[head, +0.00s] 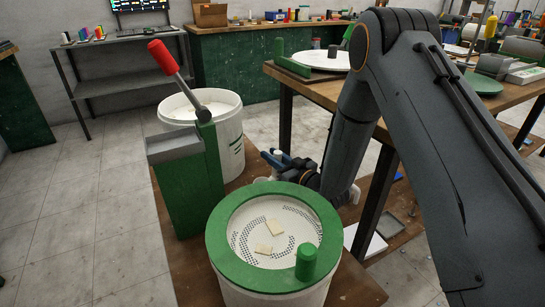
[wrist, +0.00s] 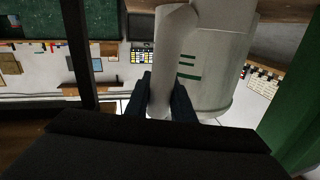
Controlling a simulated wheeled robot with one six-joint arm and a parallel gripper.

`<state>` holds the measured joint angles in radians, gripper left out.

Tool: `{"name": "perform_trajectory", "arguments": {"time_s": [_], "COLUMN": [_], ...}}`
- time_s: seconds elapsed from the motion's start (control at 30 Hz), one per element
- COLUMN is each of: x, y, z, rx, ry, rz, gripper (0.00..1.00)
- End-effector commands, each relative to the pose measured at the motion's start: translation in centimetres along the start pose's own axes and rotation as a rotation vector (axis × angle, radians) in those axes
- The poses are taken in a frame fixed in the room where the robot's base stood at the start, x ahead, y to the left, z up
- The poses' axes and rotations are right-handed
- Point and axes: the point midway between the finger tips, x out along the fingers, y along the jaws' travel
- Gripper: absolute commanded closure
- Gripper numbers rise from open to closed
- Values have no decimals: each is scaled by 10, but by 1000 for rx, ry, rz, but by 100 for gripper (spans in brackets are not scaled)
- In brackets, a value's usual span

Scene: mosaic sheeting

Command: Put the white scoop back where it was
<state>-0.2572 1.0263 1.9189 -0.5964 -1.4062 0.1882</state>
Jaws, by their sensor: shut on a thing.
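My gripper (head: 280,160) is low in the head view, between the rear white bucket (head: 233,150) and the wooden table at right. In the wrist view, its two dark blue fingers (wrist: 163,88) are shut on the white scoop (wrist: 170,50), a long pale shape running up the picture between them. The scoop passes in front of the white bucket with green stripes (wrist: 215,70). I cannot tell whether the scoop touches the bucket. In the head view the scoop is not clearly seen.
A green-rimmed drum (head: 220,250) with a perforated top holding two pale pieces stands in front. A green post (head: 190,195) with a red-handled lever (head: 168,58) stands at left. The wooden table (head: 320,92) stands close to my arm. Tiled floor at left is clear.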

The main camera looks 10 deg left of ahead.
Motion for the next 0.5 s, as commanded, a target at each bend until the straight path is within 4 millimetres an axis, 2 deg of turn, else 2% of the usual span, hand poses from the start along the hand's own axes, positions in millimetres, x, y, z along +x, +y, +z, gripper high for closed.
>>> {"name": "perform_trajectory", "arguments": {"time_s": [0.23,0.27,0.3,0.37,0.5], "x": [0,0,0,0,0], "y": [0,0,0,0,0], "z": [3,3,2,2,2], "rx": [0,0,0,0,0], "ry": [0,0,0,0,0], "rz": [0,0,0,0,0], "gripper": [100,75,68,60,60]}}
